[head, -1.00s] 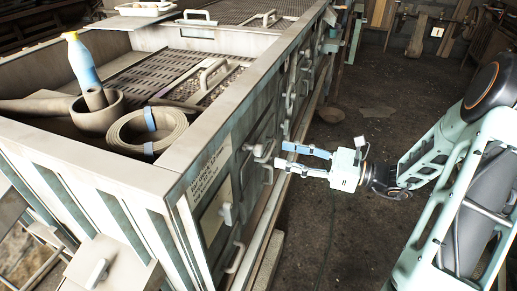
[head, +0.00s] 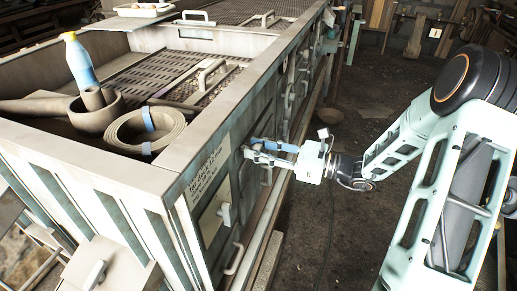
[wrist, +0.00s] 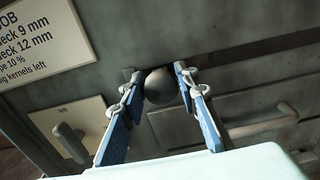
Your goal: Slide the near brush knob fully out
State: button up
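The near brush knob, a dark round ball (wrist: 161,88), stands out from the cabinet's side wall in the wrist view. My gripper (wrist: 159,80) has its two blue fingers on either side of the knob, with a narrow gap showing at each side. The fingers look open around it, not closed on it. In the head view, my gripper (head: 249,150) reaches left to the cabinet wall, and its fingertips hide the knob there.
A label plate (wrist: 40,38) and a small plate with a handle (wrist: 72,140) are on the wall at left. A bar handle (wrist: 265,122) lies right of the knob. The cabinet's top tray holds a coiled belt (head: 147,133) and a bottle (head: 80,62).

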grip_shut()
